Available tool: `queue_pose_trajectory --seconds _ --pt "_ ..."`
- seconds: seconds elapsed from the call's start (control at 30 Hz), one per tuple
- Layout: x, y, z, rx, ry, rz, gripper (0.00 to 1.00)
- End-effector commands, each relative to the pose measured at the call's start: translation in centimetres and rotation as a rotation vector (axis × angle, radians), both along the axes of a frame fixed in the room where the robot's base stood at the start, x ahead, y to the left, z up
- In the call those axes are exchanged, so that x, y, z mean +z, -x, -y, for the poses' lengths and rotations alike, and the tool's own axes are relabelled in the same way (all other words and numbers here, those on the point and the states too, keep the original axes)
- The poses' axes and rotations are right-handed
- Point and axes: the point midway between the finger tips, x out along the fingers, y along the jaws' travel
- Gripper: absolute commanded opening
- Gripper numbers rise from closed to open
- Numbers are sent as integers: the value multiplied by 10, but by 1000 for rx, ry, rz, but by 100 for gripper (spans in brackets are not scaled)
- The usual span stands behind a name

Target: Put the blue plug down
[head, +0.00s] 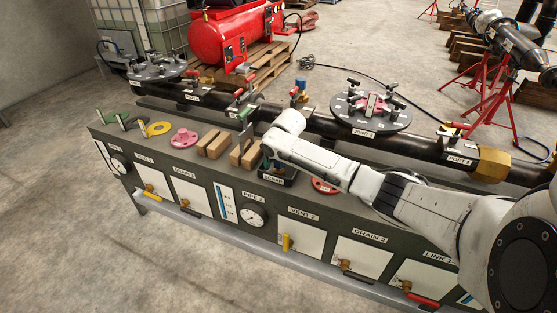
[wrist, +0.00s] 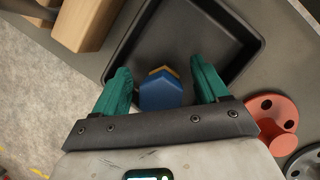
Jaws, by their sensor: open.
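The blue plug (wrist: 161,94) shows in the wrist view, with a tan edge at its far end. It appears to lie in a dark, shallow tray (wrist: 240,32). My gripper (wrist: 160,72) is open, its green fingers on either side of the plug with a visible gap on each side. The plug's near end is hidden behind the gripper's dark crossbar. In the head view my arm reaches from the right to the tray (head: 278,180) on the bench.
Wooden blocks (head: 214,144) stand just left of the tray, also in the wrist view (wrist: 86,22). A red flanged spool (wrist: 274,120) lies to its right. Behind run a dark pipe (head: 320,124) and the round JOINT 2 flange (head: 352,113). Gauges and valves line the bench front.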

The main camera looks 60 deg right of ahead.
Motion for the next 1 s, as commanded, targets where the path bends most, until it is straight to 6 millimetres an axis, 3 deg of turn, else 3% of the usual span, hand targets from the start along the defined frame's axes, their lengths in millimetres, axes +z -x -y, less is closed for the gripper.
queue_pose_trajectory --seconds 0.17,0.6,0.8,1.0 --pt "14 3 -2 0 0 3 74" --pt "91 28 -23 0 1 3 74" --pt "109 34 -29 -1 -1 1 74" --pt "113 35 -30 -1 0 2 74"
